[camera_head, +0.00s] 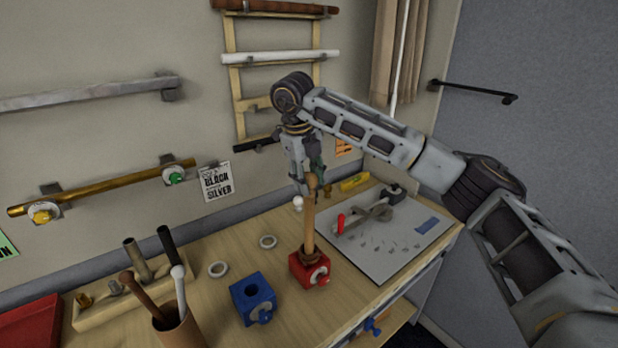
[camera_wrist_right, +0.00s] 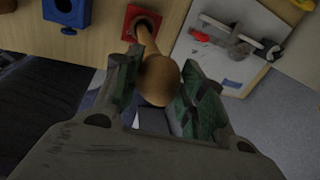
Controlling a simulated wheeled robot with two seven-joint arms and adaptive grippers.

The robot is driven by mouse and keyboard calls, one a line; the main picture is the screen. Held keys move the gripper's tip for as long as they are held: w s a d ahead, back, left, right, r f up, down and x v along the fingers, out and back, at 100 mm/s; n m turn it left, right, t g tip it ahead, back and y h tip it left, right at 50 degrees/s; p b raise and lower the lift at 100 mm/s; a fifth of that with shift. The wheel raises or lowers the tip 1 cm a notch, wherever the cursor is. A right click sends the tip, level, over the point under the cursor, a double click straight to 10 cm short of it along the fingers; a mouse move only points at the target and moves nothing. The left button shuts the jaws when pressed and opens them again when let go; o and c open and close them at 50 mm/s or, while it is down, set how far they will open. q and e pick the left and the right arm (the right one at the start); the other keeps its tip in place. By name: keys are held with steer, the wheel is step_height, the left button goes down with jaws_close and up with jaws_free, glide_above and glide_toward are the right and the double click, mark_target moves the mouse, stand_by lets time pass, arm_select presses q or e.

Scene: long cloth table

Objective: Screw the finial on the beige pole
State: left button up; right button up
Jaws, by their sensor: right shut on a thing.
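The beige pole (camera_head: 308,228) stands upright in a red block (camera_head: 297,272) on the wooden bench. My right gripper (camera_head: 309,178) is above it, pointing down at the pole's top. In the right wrist view, its green-padded fingers (camera_wrist_right: 165,95) are shut on a round wooden finial (camera_wrist_right: 160,80). The pole (camera_wrist_right: 147,38) runs from under the finial to the red block (camera_wrist_right: 141,20). The finial lines up closely with the pole's end; whether the threads engage is hidden. My left gripper is not in view.
A blue block (camera_head: 252,298) with an empty hole stands left of the red one. A cup (camera_head: 180,332) with rods and a wooden rack (camera_head: 100,308) are at the left. Right of the pole lies a grey board (camera_head: 385,245) with a red-handled tool. Rods hang on the wall.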

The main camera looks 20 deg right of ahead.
steer(key=shift+r+m+g+p, duration=0.15)
steer(key=shift+m+g+p, duration=0.15)
steer(key=shift+m+p, duration=1.05)
steer(key=shift+m+g+p, duration=0.3)
steer(key=shift+m+p, duration=0.05)
steer(key=shift+m, duration=1.5)
steer(key=o, duration=1)
steer(key=shift+d, duration=0.1)
steer(key=shift+o, duration=0.2)
steer(key=shift+n, duration=0.3)
